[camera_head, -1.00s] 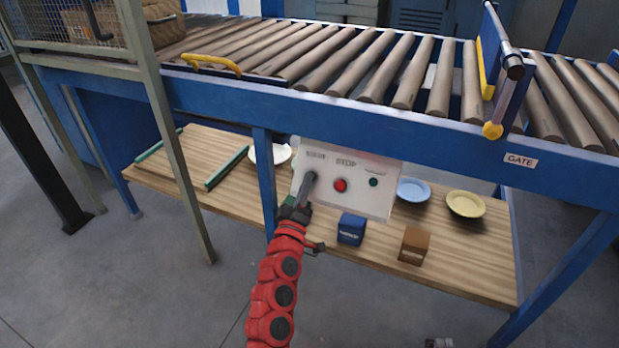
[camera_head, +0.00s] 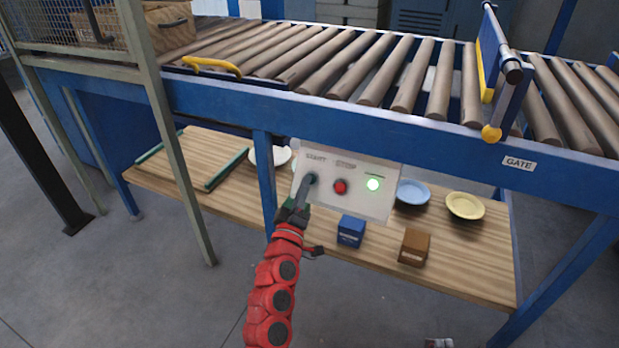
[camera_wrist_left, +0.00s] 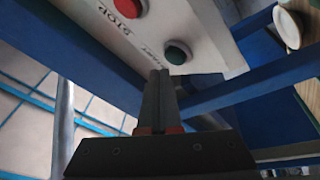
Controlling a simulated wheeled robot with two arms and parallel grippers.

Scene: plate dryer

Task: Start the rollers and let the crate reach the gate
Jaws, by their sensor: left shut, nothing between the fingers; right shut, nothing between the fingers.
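The brown crate (camera_head: 170,28) is on the rollers (camera_head: 330,65) at the upper left of the head view, partly behind a mesh guard. The blue-and-yellow gate (camera_head: 488,70) stands across the rollers at the right. My right gripper (camera_head: 438,343) barely shows at the bottom edge, shut.
A yellow handle (camera_head: 210,66) sits on the near rail. The wooden shelf (camera_head: 460,271) below holds plates, a blue box (camera_head: 351,230), a brown box (camera_head: 414,246) and green bars. A guard post (camera_head: 180,150) stands at the left. The rollers between crate and gate are clear.

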